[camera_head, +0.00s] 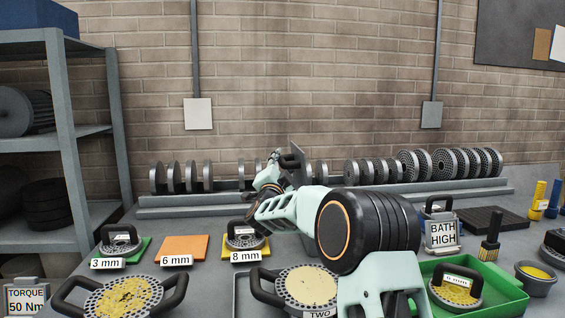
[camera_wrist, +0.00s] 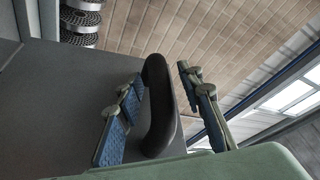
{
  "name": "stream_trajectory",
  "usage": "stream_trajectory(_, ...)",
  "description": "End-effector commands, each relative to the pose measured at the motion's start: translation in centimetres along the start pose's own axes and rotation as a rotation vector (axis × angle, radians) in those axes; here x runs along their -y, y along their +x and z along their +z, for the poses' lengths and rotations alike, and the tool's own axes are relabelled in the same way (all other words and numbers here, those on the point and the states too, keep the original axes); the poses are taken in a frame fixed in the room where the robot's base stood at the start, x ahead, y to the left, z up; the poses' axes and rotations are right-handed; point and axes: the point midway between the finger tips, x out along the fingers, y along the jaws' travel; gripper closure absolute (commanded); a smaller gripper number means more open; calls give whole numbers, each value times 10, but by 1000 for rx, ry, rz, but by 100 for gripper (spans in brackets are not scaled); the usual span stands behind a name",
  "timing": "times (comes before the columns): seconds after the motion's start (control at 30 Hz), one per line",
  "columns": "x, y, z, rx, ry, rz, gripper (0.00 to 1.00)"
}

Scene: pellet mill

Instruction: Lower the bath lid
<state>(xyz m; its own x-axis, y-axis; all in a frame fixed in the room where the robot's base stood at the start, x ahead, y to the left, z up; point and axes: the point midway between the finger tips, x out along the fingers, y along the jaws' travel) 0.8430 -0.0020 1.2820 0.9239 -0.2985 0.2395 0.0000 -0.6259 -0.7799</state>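The bath lid (camera_head: 297,163) shows in the head view as a grey plate standing steeply up behind my arm, near the middle. In the wrist view the lid (camera_wrist: 60,105) looks like a flat grey surface, with a black curved handle (camera_wrist: 160,110) on it. My gripper (camera_head: 268,178) is at the lid's left side in the head view. In the wrist view my gripper (camera_wrist: 160,78) is open, with one blue-padded finger on each side of the handle and a visible gap on the right side. My arm hides the bath itself.
A BATH HIGH sign (camera_head: 441,234) stands right of my arm. Racked dies (camera_head: 375,170) line the wall.

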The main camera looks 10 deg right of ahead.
Motion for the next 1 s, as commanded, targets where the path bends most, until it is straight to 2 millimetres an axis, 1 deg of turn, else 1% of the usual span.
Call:
stream_trajectory(0.17, 0, 0, 0, 0, 0, 0, 66)
stream_trajectory(0.4, 0, 0, 0, 0, 0, 0, 92)
stream_trajectory(0.47, 0, 0, 0, 0, 0, 0, 99)
stream_trajectory(0.5, 0, 0, 0, 0, 0, 0, 100)
stream_trajectory(0.83, 0, 0, 0, 0, 3, 1, 100)
stream_trajectory(1.0, -2, 2, -6, -1, 30, 12, 100)
